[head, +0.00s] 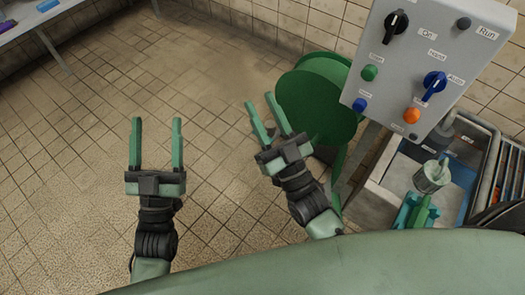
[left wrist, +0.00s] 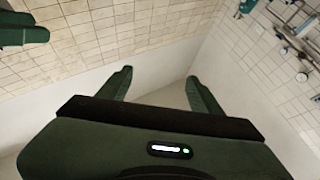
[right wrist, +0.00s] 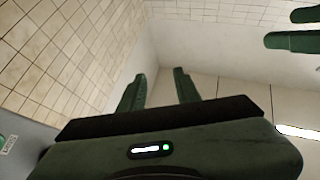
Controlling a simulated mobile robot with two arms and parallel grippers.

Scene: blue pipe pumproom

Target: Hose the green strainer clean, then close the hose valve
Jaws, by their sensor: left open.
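My left gripper (head: 157,120) is open and empty above the tiled floor in the head view; its two fingers also stand apart in the left wrist view (left wrist: 160,76). My right gripper (head: 260,100) is open and empty, left of the dark green round reel-like thing (head: 312,105); its fingers stand apart in the right wrist view (right wrist: 160,74). A green finned piece (head: 417,212) is in the basin at the right, beside a pale grey cup-like part (head: 433,176). I cannot tell whether the green piece is the strainer. I cannot make out the hose valve.
A grey control box (head: 405,75) with several knobs and buttons stands above the basin (head: 375,203). Dark curved shapes (head: 500,215) lie at the right edge. A table (head: 45,22) with small items is at the far left. The floor between is clear.

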